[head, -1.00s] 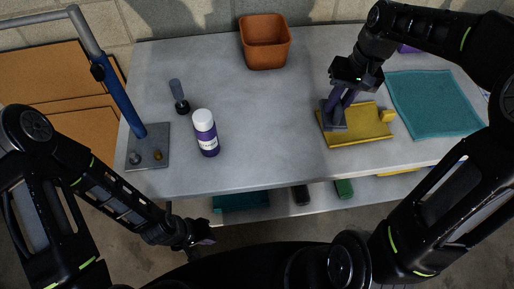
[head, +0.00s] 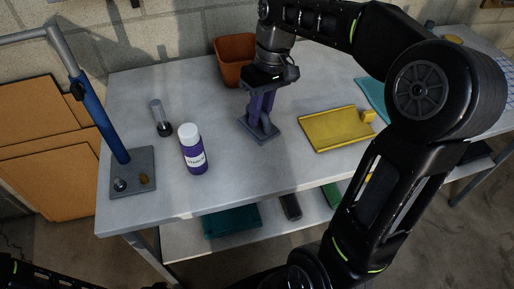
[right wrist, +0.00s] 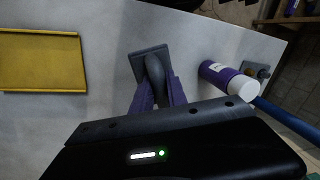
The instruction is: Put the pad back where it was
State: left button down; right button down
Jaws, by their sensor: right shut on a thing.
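The pad is a dark grey square plate (head: 248,128) with an upright loop handle. My right gripper (head: 262,108) is shut on this handle from above, with purple fingers on either side. In the right wrist view the pad (right wrist: 139,63) sticks out past the fingertips (right wrist: 157,92). The pad is at the middle of the grey table, between the purple bottle and the yellow tray; I cannot tell whether it touches the tabletop. The yellow tray (head: 330,132) lies to its right, empty of the pad. My left gripper is not seen.
A white-capped purple bottle (head: 194,155) stands left of the pad, with a small dark-based tool (head: 162,122) behind it. A terracotta pot (head: 230,62) stands close behind my right gripper. A blue post on a grey base (head: 133,177) stands at the left. Bare table lies in front.

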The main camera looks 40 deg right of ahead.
aim_at(261, 124)
notch_tip(261, 124, down, 6)
jog(key=shift+r, duration=0.1)
jog(key=shift+f+p, duration=0.3)
jog(key=shift+f, duration=1.55)
jog(key=shift+f, duration=0.15)
jog(key=c, duration=1.3)
grip_release()
jog(key=r, duration=0.4)
jog(key=d+r, duration=0.1)
jog(key=r, duration=0.3)
jog(key=d+r, duration=0.1)
jog(key=r, duration=0.3)
jog(key=shift+d, duration=0.2)
